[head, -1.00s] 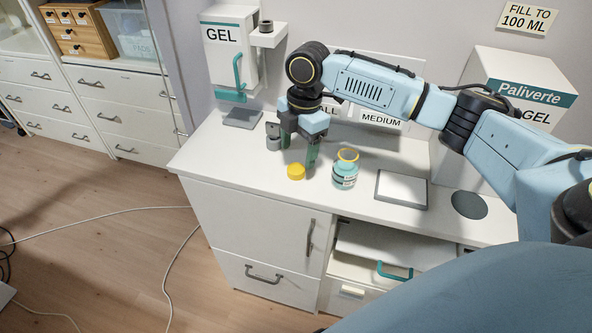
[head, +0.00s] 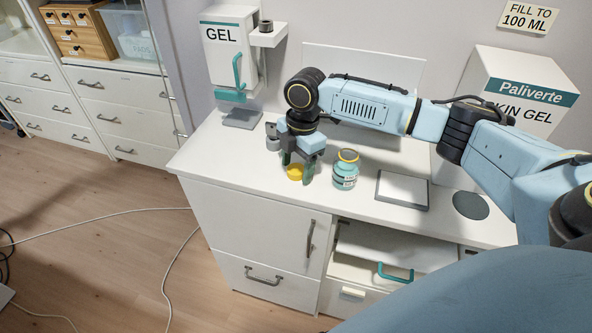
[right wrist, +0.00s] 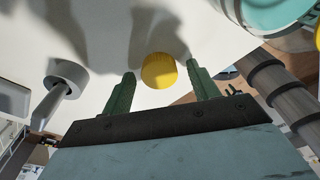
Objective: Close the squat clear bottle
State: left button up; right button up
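The squat clear bottle (head: 345,171) stands upright on the white counter, with teal contents, a label and a yellow ring at its uncovered neck. Part of it shows at the top right of the right wrist view (right wrist: 272,12). A yellow cap (head: 295,173) lies on the counter just left of the bottle. My right gripper (head: 297,168) points down over the cap, its fingers apart and empty. In the right wrist view the cap (right wrist: 159,70) lies between the lines of the two green fingers, touching neither as far as I can see. My left gripper is out of view.
A small grey object (head: 272,143) stands behind-left of my right gripper. A gel dispenser (head: 230,55) is on the wall. A flat white-topped plate (head: 402,190) and a dark disc (head: 470,205) lie right of the bottle. A drawer (head: 385,262) below is partly open.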

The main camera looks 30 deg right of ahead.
aim_at(296, 169)
jog(key=c, duration=0.8)
jog(key=shift+r, duration=0.1)
notch_tip(296, 169, up, 10)
jog(key=shift+f+p, duration=0.1)
jog(key=shift+p, duration=0.5)
